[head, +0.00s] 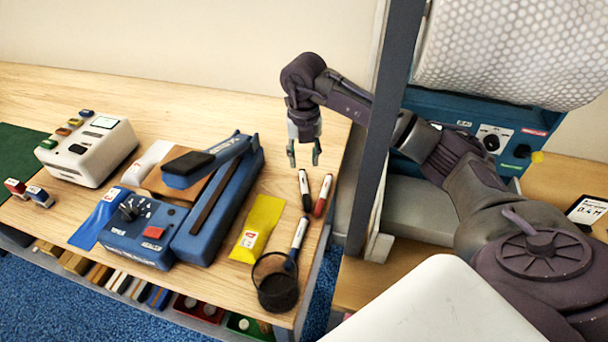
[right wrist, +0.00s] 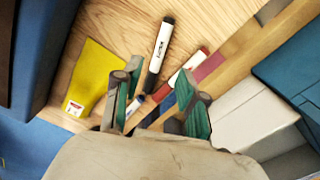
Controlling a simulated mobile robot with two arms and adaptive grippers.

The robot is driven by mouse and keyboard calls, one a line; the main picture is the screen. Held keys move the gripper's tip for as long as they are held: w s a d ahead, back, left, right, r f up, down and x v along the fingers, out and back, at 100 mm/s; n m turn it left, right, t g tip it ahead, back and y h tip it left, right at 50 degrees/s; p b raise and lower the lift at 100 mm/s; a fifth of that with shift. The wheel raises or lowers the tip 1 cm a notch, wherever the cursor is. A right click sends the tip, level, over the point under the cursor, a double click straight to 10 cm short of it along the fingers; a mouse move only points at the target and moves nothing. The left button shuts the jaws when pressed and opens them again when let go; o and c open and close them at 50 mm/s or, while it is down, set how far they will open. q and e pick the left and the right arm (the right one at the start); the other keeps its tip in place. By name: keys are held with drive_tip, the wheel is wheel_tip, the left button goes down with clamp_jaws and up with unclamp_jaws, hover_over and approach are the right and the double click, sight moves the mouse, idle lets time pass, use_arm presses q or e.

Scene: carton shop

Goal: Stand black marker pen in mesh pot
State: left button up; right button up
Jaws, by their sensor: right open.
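The black marker pen (head: 304,190) lies on the wooden table near its right edge. It has a white barrel and black ends, and it also shows in the right wrist view (right wrist: 160,50). My right gripper (head: 304,163) is open and empty, above the table and just behind the black marker in the head view. In the right wrist view its two fingers (right wrist: 158,72) are spread, with the marker's near end between them. The dark mesh pot (head: 275,283) stands at the table's front right corner. My left gripper is not in view.
A red marker (head: 323,195) lies right beside the black one. A blue marker (head: 298,240) reaches the mesh pot's rim; I cannot tell whether it is inside. A yellow packet (head: 257,227) and a blue sealing machine (head: 220,205) are left. A grey post (head: 385,120) stands right.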

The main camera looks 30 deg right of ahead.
drive_tip(key=shift+r+b, duration=0.3)
drive_tip(key=shift+r, duration=1.95)
